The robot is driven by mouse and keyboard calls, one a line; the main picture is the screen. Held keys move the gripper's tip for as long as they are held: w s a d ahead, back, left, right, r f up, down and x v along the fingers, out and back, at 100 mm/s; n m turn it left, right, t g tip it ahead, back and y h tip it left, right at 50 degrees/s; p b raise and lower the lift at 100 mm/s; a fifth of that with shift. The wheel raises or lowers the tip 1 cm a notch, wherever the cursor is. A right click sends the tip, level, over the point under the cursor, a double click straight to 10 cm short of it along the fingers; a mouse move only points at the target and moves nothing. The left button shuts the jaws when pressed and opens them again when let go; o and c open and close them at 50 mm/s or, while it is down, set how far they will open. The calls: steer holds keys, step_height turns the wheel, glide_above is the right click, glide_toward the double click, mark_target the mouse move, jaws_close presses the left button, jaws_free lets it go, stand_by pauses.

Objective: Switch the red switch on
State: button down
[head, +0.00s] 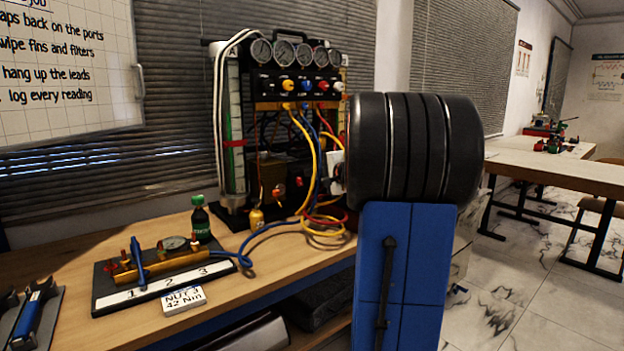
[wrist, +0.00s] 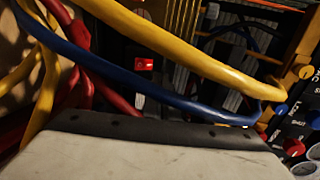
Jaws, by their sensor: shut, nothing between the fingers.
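The red switch (wrist: 144,65) shows in the wrist view, a small red rocker with a white mark on a dark panel, left of centre. A yellow hose (wrist: 180,50) and a blue hose (wrist: 120,75) cross in front of the panel near it. My gripper (wrist: 150,135) fills the bottom of the wrist view as a pale block with a dark edge. It is shut and empty, apart from the switch. In the head view my arm hides most of the gripper, beside the right side of the gauge rig (head: 295,82). I cannot make out the switch there.
Yellow, blue and red hoses hang loosely in front of the rig. A bottle (head: 201,222), a brass manifold on a numbered board (head: 160,285) and a label block (head: 183,299) stand on the wooden bench (head: 100,330). Knobs (wrist: 292,146) are close at the right of the wrist view.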

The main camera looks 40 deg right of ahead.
steer(key=s+r, duration=0.6)
steer(key=s, duration=0.2)
steer(key=shift+s+a, duration=0.3)
steer(key=shift+a, duration=0.05)
steer(key=shift+r, duration=0.1)
steer(key=s+a+f+n+g+y, duration=0.1)
steer(key=s+a+f+n+g, duration=0.2)
steer(key=a, duration=0.7)
steer(key=s+a+f+n+g+y, duration=0.1)
steer(key=a+f+n+y, duration=0.3)
steer(key=a, duration=0.6)
steer(key=s+a+f+n+g+h, duration=0.15)
steer(key=a+f, duration=0.35)
steer(key=a, duration=0.5)
steer(key=s+a+f+n+g+h, duration=0.1)
steer(key=s+a+f+n+g, duration=0.1)
steer(key=s+a+f+n, duration=0.2)
steer(key=s+a+f+n+g+h, duration=0.1)
steer(key=s+a+f+n+g, duration=0.2)
steer(key=s+f, duration=0.8)
steer(key=s+a+n, duration=0.2)
steer(key=s+n, duration=0.1)
steer(key=s, duration=0.4)
steer(key=shift+a+f, duration=0.15)
